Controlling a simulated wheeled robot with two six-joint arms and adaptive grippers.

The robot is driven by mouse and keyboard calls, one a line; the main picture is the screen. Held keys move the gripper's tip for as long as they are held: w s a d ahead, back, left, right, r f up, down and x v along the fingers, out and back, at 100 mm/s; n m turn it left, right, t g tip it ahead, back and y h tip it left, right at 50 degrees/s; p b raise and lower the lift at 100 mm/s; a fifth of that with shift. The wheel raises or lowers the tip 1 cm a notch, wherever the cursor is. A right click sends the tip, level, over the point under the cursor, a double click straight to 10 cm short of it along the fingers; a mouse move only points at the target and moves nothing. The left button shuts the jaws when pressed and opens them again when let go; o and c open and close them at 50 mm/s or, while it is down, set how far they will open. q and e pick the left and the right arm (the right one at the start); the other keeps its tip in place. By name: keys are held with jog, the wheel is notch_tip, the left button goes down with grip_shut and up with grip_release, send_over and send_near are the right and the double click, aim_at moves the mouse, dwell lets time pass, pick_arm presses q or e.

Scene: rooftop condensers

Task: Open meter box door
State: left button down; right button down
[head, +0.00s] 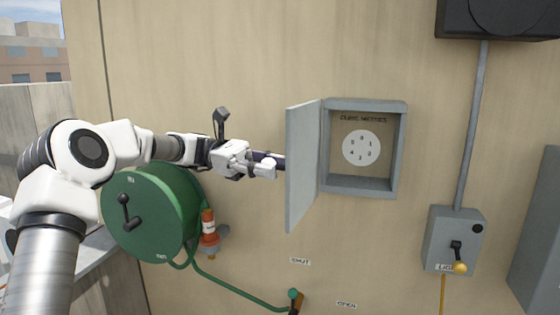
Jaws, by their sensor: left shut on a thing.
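The grey meter box (398,150) is fixed to the wall right of centre. Its door (302,165) is hinged on the left side and stands wide open, swung out from the wall. Inside, a round white dial (361,148) with numbers shows under the words "CUBIC METRES". My left gripper (272,165) is at the outer side of the door, shut on a dark handle (268,157) that sticks out from it. The fingers hide part of the handle. My right gripper is not in view.
A green hose reel (150,215) with a crank sits below my left arm. A hose tap (293,295) stands low, between "SHUT" and "OPEN" labels. A grey switch box (452,240) with a lever is at right, under a conduit.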

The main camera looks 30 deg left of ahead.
pick_arm(q)
jog(key=shift+r, duration=0.15)
jog(key=c, duration=0.8)
grip_release()
jog(key=shift+d, duration=0.1)
jog(key=a, duration=0.7)
jog(key=shift+w+a, duration=0.15)
jog(key=shift+a, duration=0.1)
jog(key=shift+d, duration=0.1)
